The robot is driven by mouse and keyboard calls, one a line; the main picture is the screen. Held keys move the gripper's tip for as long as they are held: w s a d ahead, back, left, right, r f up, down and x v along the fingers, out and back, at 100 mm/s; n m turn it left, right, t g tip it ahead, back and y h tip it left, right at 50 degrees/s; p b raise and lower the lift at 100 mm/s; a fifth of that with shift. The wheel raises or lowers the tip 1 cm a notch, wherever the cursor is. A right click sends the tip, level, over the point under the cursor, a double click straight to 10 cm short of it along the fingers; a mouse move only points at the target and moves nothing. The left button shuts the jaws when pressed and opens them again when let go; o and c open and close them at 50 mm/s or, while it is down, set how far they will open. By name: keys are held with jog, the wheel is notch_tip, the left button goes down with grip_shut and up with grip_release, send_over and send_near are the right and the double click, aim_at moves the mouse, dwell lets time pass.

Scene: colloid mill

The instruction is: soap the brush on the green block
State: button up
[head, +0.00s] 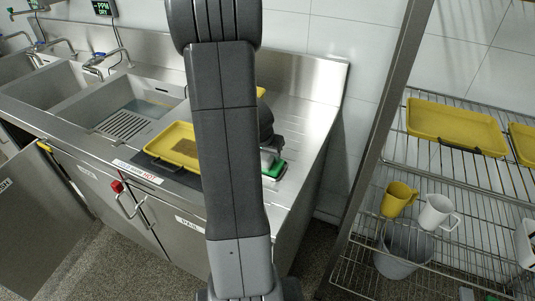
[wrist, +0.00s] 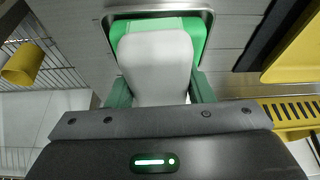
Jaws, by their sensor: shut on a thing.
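My gripper (wrist: 160,90) is shut on the brush (wrist: 155,55), whose pale grey-white body sits between the two green fingers in the wrist view. The green block (wrist: 193,30) lies in a metal dish (wrist: 209,18) directly beyond the brush, and the brush covers most of it. Whether the brush touches the block cannot be told. In the head view the green block (head: 277,169) shows at the right part of the counter, just right of my arm. My arm hides most of the gripper and brush there.
A yellow tray (head: 158,139) with a brown patch stands on the counter left of my arm. Sinks (head: 75,95) lie further left. A wire rack (head: 440,163) on the right holds yellow trays, a yellow mug (head: 397,199) and a white mug (head: 436,212). The counter's right end looks clear.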

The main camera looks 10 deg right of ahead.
jog(key=shift+r+p, duration=2.45)
jog(key=shift+r, duration=1.1)
jog(key=shift+f, duration=0.1)
